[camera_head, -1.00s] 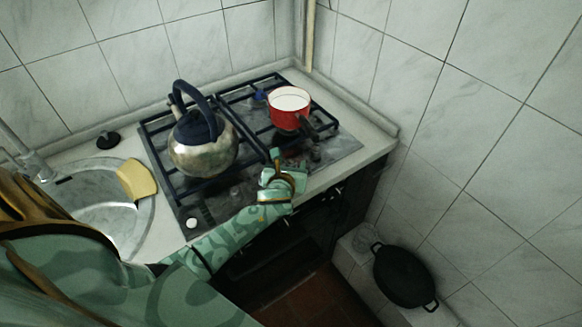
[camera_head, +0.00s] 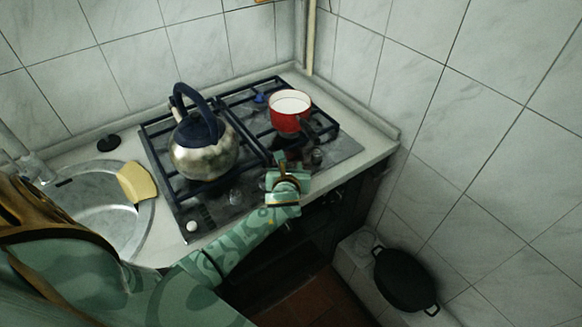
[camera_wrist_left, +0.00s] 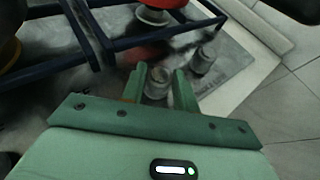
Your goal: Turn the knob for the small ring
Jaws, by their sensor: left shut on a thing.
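The gas hob (camera_head: 345,147) has several knobs along its front edge. My left gripper (camera_head: 281,160) reaches down over this edge from the front. In the left wrist view its green fingers (camera_wrist_left: 157,76) are shut on a grey metal knob (camera_wrist_left: 156,88), with one finger on each side. A grey knob (camera_head: 235,197) and a white-topped knob (camera_head: 192,226) stand to the left. I cannot see which knob serves the small ring.
A steel kettle (camera_head: 203,155) stands on the left grate. The sink (camera_head: 95,208) with a yellow sponge (camera_head: 136,182) is left. A black pan (camera_head: 404,279) is low at right.

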